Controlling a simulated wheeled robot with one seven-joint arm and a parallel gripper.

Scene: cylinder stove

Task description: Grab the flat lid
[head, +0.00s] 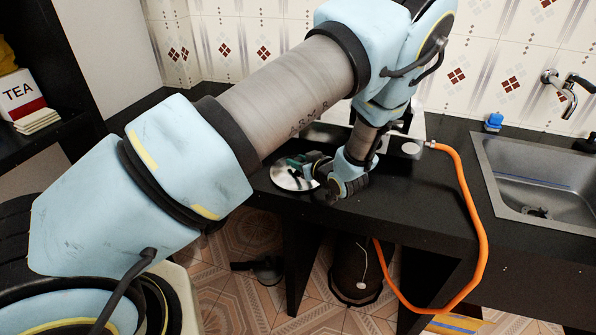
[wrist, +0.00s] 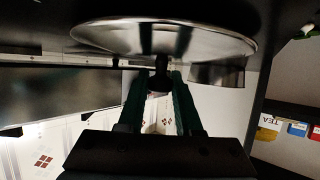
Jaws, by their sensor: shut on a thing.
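The flat lid (head: 286,178) is a round, shiny metal disc at the left end of the dark counter in the head view. It also fills the top of the wrist view (wrist: 165,36), with a dark knob (wrist: 162,68) at its middle. My gripper (head: 309,168) comes from the right of the lid in the head view. In the wrist view its two green fingers (wrist: 161,82) are shut on the knob. My gripper hides the lid's right part in the head view. I cannot tell whether the lid touches the counter.
The dark counter (head: 425,210) is bare in front of the stove. An orange hose (head: 478,215) loops over its front edge. A metal sink (head: 545,175) and blue-capped item (head: 493,122) are to the right. A shelf with a tea box (head: 20,95) stands at left.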

